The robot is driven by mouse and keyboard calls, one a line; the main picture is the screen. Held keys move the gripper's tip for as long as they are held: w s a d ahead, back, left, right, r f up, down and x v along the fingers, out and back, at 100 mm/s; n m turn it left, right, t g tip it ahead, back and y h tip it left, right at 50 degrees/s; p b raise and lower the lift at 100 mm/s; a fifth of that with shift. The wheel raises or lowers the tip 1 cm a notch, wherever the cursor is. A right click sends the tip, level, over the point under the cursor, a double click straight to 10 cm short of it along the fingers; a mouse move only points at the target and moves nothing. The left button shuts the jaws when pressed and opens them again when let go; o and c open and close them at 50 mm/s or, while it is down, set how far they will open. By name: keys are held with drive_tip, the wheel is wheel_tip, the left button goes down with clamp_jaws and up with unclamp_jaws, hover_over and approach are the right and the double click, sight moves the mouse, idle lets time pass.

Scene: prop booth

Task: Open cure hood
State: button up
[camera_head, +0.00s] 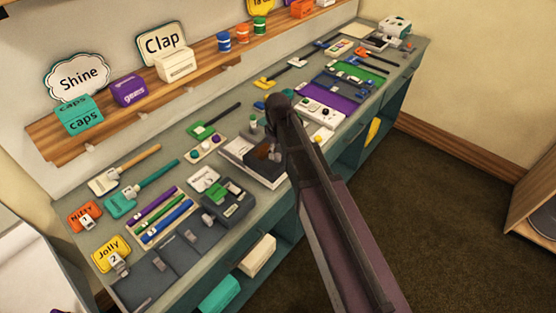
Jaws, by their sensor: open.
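My arm reaches in from the bottom and bends down over the middle of the workbench. My gripper (274,154) is small and partly hidden by my arm; it is open, close above a low white and dark grey box (240,160). This box may be the cure hood, but no label on it can be read. I cannot tell whether the gripper touches it or whether its top is a closed lid. My arm hides its right side.
The workbench (85,232) is crowded with brushes, pens and trays. A dark device (229,206) with a green panel stands to the left of the box. A white control panel (322,109) lies to its right. A white machine (397,27) stands at the far end. The floor (450,215) at right is clear.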

drive_tip(key=shift+f+b, duration=1.05)
drive_tip(key=shift+f, duration=0.25)
clamp_jaws()
